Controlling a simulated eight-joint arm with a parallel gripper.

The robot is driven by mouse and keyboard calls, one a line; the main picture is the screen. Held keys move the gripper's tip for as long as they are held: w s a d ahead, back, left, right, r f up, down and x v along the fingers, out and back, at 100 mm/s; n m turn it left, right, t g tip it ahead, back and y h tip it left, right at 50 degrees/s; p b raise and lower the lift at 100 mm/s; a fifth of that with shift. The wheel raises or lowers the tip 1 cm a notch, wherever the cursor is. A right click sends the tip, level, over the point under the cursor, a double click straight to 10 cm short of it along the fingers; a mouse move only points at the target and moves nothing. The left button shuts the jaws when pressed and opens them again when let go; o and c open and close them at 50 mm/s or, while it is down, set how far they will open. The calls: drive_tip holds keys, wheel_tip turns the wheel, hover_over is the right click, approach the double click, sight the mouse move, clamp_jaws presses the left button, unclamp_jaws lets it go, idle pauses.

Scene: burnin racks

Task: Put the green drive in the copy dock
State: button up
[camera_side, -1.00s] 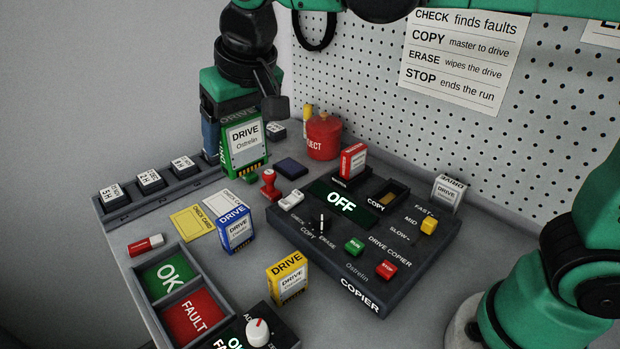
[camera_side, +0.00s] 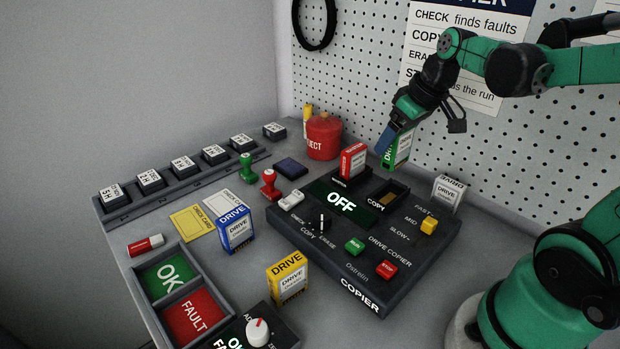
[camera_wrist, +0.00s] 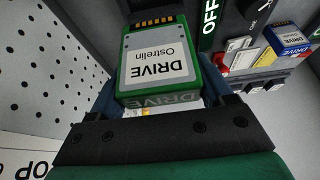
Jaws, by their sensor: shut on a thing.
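The green drive (camera_side: 402,148) is held in my gripper (camera_side: 392,138), above and a little behind the copier. In the wrist view the green drive (camera_wrist: 158,62) sits between the fingers, its "DRIVE Ostrelin" label facing the camera and its gold contacts at the far end. The copy dock (camera_side: 387,199) is a slot marked COPY on the copier, with a gold strip inside and no drive in it. The drive hangs above this dock, apart from it.
The copier (camera_side: 350,250) reads OFF. A red drive (camera_side: 352,160) stands in the slot left of the copy dock, close to the held drive. A white drive (camera_side: 448,192) stands to the right. Blue (camera_side: 235,230) and yellow (camera_side: 288,278) drives stand in front. The pegboard is behind.

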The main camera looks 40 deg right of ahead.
sight(391, 163)
drive_tip(key=shift+f, duration=2.75)
drive_tip(key=shift+f, duration=1.15)
idle(0.9)
drive_tip(key=o, duration=1.3)
drive_tip(key=shift+c, duration=0.2)
drive_tip(key=shift+r, duration=3.5)
drive_tip(key=s+a+t, duration=0.2)
drive_tip(key=a, duration=0.9)
drive_tip(key=shift+a+t, duration=0.3)
